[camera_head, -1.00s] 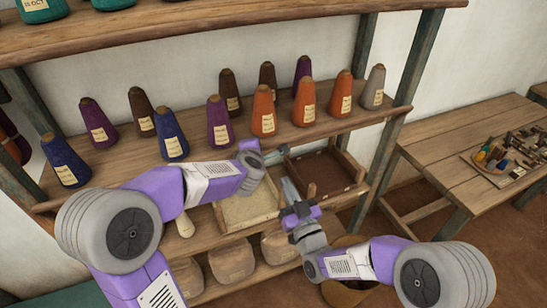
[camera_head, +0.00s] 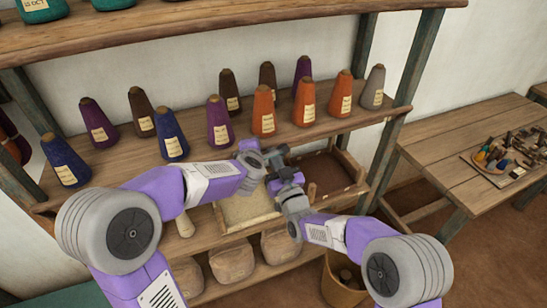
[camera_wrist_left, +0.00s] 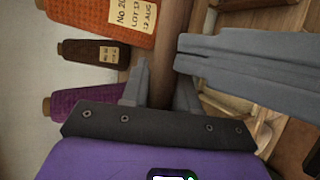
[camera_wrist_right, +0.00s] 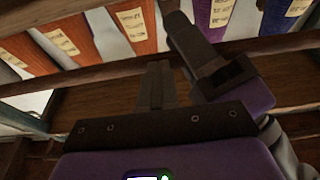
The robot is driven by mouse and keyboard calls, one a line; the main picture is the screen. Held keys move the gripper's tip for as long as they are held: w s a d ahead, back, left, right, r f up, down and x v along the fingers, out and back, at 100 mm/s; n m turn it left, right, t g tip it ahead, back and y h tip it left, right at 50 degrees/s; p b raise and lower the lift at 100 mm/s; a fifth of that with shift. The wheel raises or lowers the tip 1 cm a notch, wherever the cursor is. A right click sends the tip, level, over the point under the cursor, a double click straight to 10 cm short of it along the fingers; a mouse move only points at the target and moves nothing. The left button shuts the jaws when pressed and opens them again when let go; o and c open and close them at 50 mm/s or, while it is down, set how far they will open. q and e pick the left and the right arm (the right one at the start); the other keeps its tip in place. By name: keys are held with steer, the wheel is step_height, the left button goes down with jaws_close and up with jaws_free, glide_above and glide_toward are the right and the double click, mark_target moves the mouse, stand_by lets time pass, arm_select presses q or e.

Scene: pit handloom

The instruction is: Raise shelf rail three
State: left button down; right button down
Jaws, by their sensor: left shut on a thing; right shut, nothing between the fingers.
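The front rail (camera_head: 352,126) of the middle shelf runs along below the thread cones. My left gripper (camera_head: 266,158) is at this rail near its middle. In the left wrist view its two fingers (camera_wrist_left: 160,88) are shut with the brown wooden rail (camera_wrist_left: 168,50) between them. My right gripper (camera_head: 279,156) is beside the left one, just under the rail. In the right wrist view its fingers (camera_wrist_right: 156,85) are together and empty, with the rail (camera_wrist_right: 60,87) crossing beyond them. The contact of the right fingers with the rail cannot be told.
Several cones, such as an orange one (camera_head: 263,112), stand on the middle shelf close above my grippers. Below are a pale tray (camera_head: 245,208), a dark brown tray (camera_head: 322,168) and several sacks (camera_head: 232,261). A bucket (camera_head: 340,285) and a wooden table (camera_head: 455,150) stand to the right.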

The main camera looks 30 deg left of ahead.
arm_select(q)
steer(key=shift+s+a+f, duration=0.1)
steer(key=shift+f, duration=0.2)
steer(key=shift+d, duration=0.3)
steer(key=c, duration=1.2)
jaws_free()
steer(key=shift+o, duration=1.3)
steer(key=shift+a, duration=0.15)
arm_select(e)
steer(key=shift+w+a+r, duration=0.25)
steer(key=shift+w+a, duration=0.1)
steer(key=shift+a, duration=0.25)
arm_select(q)
steer(key=shift+r, duration=0.1)
